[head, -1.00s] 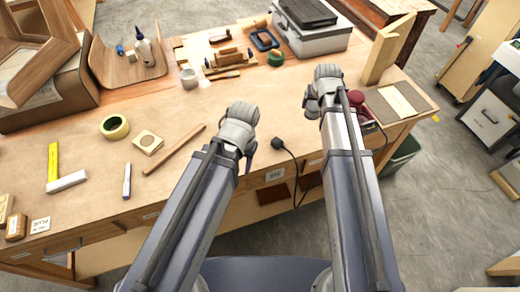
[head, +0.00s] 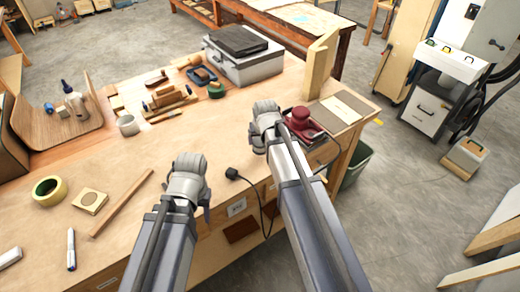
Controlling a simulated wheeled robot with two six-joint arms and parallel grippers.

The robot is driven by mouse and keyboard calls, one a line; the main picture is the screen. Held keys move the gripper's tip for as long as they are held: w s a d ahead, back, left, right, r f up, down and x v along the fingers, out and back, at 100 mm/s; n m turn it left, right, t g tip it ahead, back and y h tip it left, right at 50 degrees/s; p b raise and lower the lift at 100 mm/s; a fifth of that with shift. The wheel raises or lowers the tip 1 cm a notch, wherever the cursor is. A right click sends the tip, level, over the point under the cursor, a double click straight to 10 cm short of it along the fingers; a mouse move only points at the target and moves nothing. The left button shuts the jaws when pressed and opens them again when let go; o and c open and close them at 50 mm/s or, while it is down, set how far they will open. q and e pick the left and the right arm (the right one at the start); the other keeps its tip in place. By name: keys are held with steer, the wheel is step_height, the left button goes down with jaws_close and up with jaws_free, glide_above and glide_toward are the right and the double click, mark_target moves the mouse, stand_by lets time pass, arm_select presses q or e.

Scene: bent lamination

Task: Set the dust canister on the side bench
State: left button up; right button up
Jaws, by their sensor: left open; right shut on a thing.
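My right gripper (head: 264,116) is over the right part of the workbench, just left of a red sander (head: 302,120). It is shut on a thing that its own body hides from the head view. I take this to be the dust canister, but I cannot see its shape. My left gripper (head: 187,172) is open and empty above the bench's front part. A second wooden bench (head: 250,14) stands beyond the workbench at the top; I cannot tell whether it is the side bench.
The workbench (head: 130,225) carries a grey case (head: 243,68), a tape roll (head: 49,190), a wooden strip (head: 122,203) and a wooden upright (head: 318,65). A green bin (head: 353,166) stands by its right end. A white cabinet (head: 425,110) stands across open floor.

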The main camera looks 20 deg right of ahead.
mark_target(261, 144)
steer(key=shift+f+b, duration=1.6)
steer(key=shift+f, duration=0.2)
steer(key=shift+f, duration=0.1)
steer(key=shift+f, duration=0.15)
steer(key=o, duration=1.6)
steer(key=shift+c, duration=0.2)
steer(key=shift+r, duration=0.25)
steer(key=p+v, duration=1.1)
steer(key=v, duration=0.1)
steer(key=s+a+n+g, duration=0.2)
steer(key=s+a, duration=0.4)
steer(key=s, duration=0.3)
steer(key=s+a+f+n+g+h, duration=0.1)
steer(key=s+a+n+g, duration=0.2)
steer(key=s+a, duration=0.4)
steer(key=s, duration=0.3)
steer(key=shift+s+f, duration=0.15)
steer(key=shift+f, duration=0.1)
